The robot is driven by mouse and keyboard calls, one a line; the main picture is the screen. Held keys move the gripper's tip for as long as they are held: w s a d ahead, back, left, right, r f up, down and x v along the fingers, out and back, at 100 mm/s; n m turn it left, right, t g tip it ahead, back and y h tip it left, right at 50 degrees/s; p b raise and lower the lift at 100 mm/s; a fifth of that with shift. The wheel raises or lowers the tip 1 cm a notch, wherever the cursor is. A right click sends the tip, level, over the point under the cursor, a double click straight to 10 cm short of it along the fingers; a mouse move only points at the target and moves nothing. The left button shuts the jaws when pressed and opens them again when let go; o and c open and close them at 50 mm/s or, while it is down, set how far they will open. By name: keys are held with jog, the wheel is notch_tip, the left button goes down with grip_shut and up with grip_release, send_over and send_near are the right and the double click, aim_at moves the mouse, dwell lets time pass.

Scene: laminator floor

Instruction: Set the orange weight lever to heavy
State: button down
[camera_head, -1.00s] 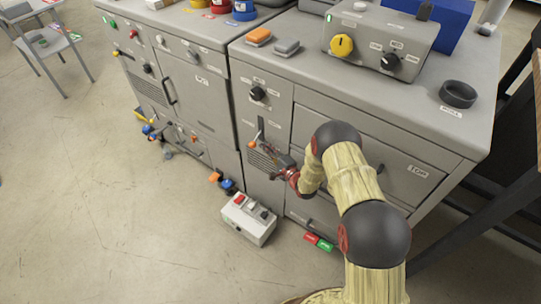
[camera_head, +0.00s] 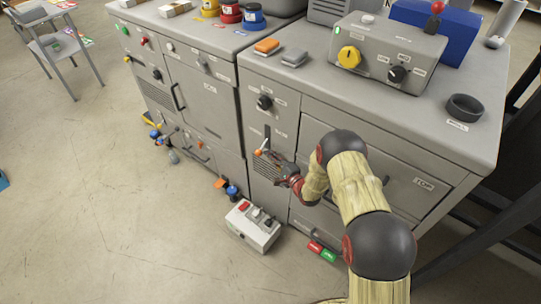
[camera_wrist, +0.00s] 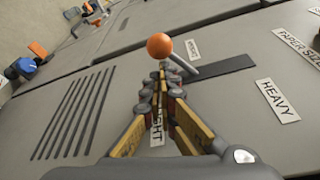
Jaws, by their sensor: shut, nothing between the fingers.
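The orange ball knob (camera_head: 259,152) of the weight lever shows on the grey cabinet front, and large in the wrist view (camera_wrist: 159,46). Its grey stem (camera_wrist: 183,66) runs to the left end of a dark slot (camera_wrist: 228,65) in the wrist view. A HEAVY label (camera_wrist: 278,100) lies by the slot's right end. A label ending in "GHT" (camera_wrist: 157,132) is partly hidden behind my fingers at the left end. My gripper (camera_wrist: 161,76) is shut and empty, its tips just below the ball in the wrist view. I cannot tell whether they touch the lever.
A black knob (camera_head: 264,102) sits above the slot. Vent slits (camera_wrist: 75,115) lie left of my gripper in the wrist view. A white switch box (camera_head: 253,225) stands on the floor below. Drawers with handles are right of the lever. Open floor lies to the left.

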jog(key=shift+s+a+r+m+p, duration=0.2)
jog(key=shift+r+m+p, duration=0.1)
jog(key=shift+m+p, duration=0.15)
jog(key=shift+s+a+r+m+g+p, duration=0.15)
jog(key=shift+s+r+m+g+p, duration=0.15)
jog(key=shift+r+p, duration=0.55)
jog(key=shift+s+a+r+m+g+p, duration=0.2)
jog(key=shift+r+m+p, duration=0.2)
jog(key=shift+r+p, duration=0.4)
jog(key=shift+s+a+r+m+g+p, duration=0.2)
jog(key=shift+r+m+p, duration=0.3)
jog(key=shift+p, duration=0.55)
jog(key=shift+a+r, duration=0.1)
jog(key=shift+r, duration=0.2)
